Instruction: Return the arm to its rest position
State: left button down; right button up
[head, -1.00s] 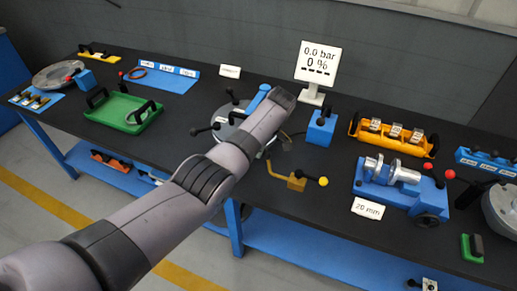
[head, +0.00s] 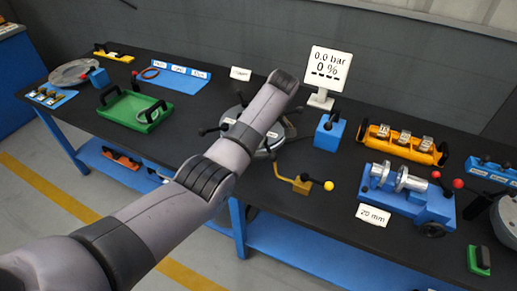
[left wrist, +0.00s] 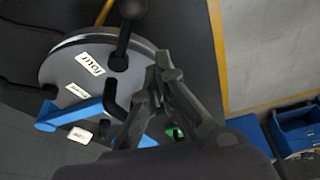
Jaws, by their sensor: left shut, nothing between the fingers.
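My left arm comes in from the lower left of the head view and reaches over the bench, hiding part of the round grey fixture (head: 262,148). Its gripper is hidden behind the arm in the head view. In the left wrist view my left gripper (left wrist: 165,75) is shut and empty, its fingertips together beside the round fixture (left wrist: 62,70). That fixture has white labels, a blue bar (left wrist: 70,115) and black knobbed handles. The gripper looks apart from it, though the exact gap is unclear. My right gripper is not in view.
The black bench (head: 330,235) holds a green tray (head: 135,112), a display reading 0.0 bar (head: 328,72), a blue block (head: 329,132), a yellow-knobbed lever (head: 303,184), an orange tray (head: 400,147) and a blue clamp fixture (head: 415,195). Open floor lies in front.

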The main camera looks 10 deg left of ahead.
pick_arm(q)
jog(key=s+a+f+m+h, duration=0.25)
jog(key=s+f+m, duration=0.45)
jog(key=s+f, duration=0.9)
jog(key=s+a+r+m+t+h, duration=0.1)
jog(key=s+a+r+m, duration=0.2)
jog(key=s, duration=0.9)
jog(key=s+r+m+t, duration=0.1)
jog(key=s+r+m, duration=0.35)
jog(key=s, duration=0.85)
notch_tip(320, 180, down, 31)
jog(key=s+m+g+b, duration=0.1)
jog(key=s+b, duration=0.1)
jog(key=b, duration=0.1)
jog(key=s+a+f+g+b, duration=0.1)
jog(key=s+a+f, duration=0.1)
jog(key=s+f, duration=1.3)
jog(key=shift+s+a+f, duration=0.4)
jog(key=shift+s, duration=0.1)
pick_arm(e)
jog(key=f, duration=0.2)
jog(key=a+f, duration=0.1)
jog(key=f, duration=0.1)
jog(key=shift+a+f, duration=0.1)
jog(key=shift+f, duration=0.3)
